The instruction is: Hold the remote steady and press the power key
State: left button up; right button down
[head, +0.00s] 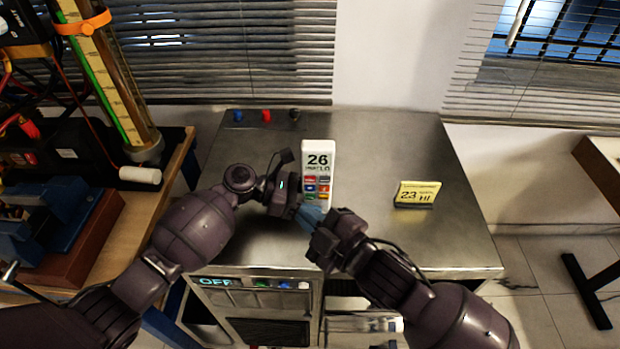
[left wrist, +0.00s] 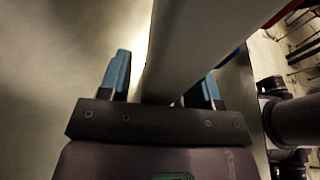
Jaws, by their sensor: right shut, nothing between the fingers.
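The white remote (head: 319,147) stands on the metal bench top, showing "26" and rows of coloured keys. Its lower end is hidden behind my grippers in the head view. My left gripper (head: 296,203) is at the remote's lower left. In the left wrist view its two blue fingers lie either side of the pale remote (left wrist: 190,50), with a visible gap at the left finger; the right finger is partly hidden by the remote. My right gripper (head: 309,214) is shut and empty, its blue fingertips just below the lower keys. Whether they touch the remote cannot be told.
A yellow card (head: 418,193) reading "23 HI" stands to the right on the bench (head: 400,145). Blue, red and black knobs (head: 266,115) sit at the back left. A display (head: 216,282) on the cabinet front reads "OFF". The bench's right side is mostly clear.

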pick_arm(q)
jog(key=shift+a, duration=0.15)
jog(key=v, duration=1.1)
jog(key=shift+a+r, duration=0.2)
jog(key=shift+a, duration=0.15)
